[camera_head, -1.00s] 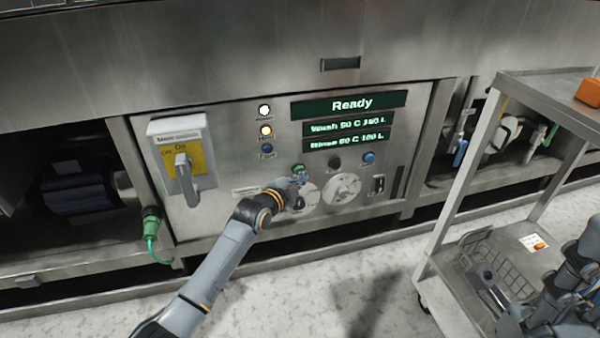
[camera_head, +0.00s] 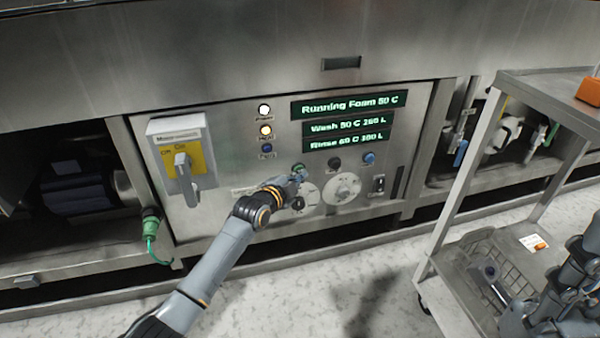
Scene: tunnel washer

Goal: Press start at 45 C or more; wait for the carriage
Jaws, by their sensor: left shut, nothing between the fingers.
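The washer's control panel (camera_head: 225,150) fills the middle of the view. Its top display (camera_head: 350,105) reads "Running Foam 50 C". The wash display (camera_head: 348,127) shows 50 C and the rinse display (camera_head: 347,141) appears to show 60 C; their litre figures are blurred. My left gripper (camera_head: 297,179) is shut and empty, its tips at or just below the green button (camera_head: 298,168); I cannot tell whether they touch. My right arm (camera_head: 565,290) is at the lower right, over the cart; its fingers are not clear. No carriage can be made out.
The main switch (camera_head: 183,165) points to On. A black button (camera_head: 334,163), a blue button (camera_head: 369,158) and a large dial (camera_head: 342,189) lie right of my left gripper. A steel cart (camera_head: 475,185) stands at the right. A green plug (camera_head: 151,222) hangs at the left.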

